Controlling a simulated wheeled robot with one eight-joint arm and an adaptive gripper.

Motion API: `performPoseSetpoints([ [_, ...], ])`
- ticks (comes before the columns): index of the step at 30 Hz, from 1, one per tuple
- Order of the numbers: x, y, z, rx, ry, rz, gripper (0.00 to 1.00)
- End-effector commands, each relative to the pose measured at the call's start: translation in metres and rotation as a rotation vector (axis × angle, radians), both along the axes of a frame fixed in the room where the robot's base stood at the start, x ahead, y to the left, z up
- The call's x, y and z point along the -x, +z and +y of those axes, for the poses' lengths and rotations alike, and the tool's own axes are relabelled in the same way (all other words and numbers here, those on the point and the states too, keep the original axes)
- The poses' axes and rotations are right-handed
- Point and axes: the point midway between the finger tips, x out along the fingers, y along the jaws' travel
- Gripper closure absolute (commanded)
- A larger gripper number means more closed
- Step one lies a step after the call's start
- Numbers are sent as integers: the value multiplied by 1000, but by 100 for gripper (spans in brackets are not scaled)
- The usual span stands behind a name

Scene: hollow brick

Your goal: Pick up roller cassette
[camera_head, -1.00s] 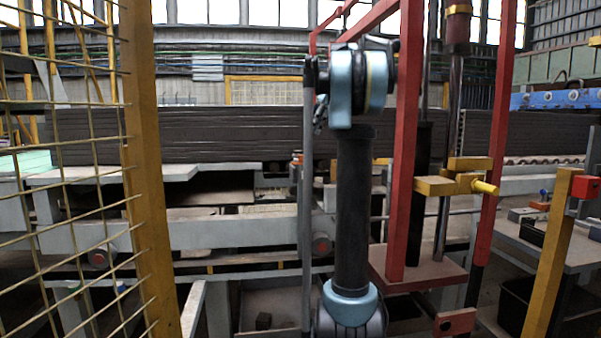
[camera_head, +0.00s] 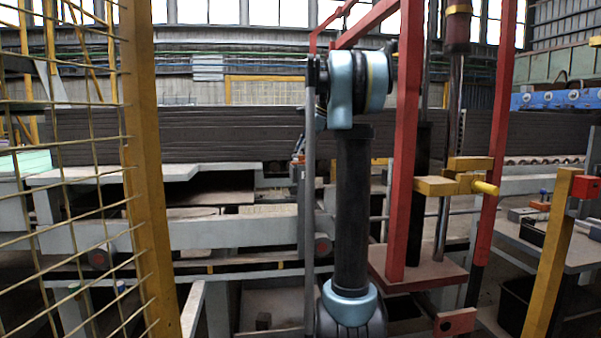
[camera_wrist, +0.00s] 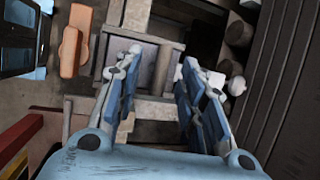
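In the wrist view, my gripper (camera_wrist: 160,62) has its two blue-and-grey fingers spread apart, with nothing held between them. A grey rectangular frame with a cylinder across it (camera_wrist: 150,66) shows beyond and between the fingertips. It looks like the roller cassette, but I cannot be certain. The fingers partly cover its surroundings, and I cannot tell whether they touch it. In the head view, my upright arm stands in front of the machine, and the gripper cannot be made out clearly.
A red post (camera_head: 405,140) stands right beside my arm. A yellow post with mesh (camera_head: 150,190) is at left. A long dark stack (camera_head: 180,135) lies behind. In the wrist view, dark ribbed slabs (camera_wrist: 285,80) are at right and an orange block (camera_wrist: 72,50) at upper left.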

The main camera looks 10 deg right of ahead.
Motion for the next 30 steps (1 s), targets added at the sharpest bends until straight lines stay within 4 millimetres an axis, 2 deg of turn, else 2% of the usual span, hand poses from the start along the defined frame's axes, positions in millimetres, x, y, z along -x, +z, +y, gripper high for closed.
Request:
performPoseSetpoints([
  [6, 0, -1, 0, 0, 0, 0, 63],
  [7, 0, -1, 0, 0, 0, 0, 68],
  [11, 0, -1, 0, 0, 0, 0, 97],
  [12, 0, -1, 0, 0, 0, 0, 100],
  [25, 0, 0, 0, 0, 0, 0, 100],
  [30, 0, 8, 0, 0, 0, 0, 100],
])
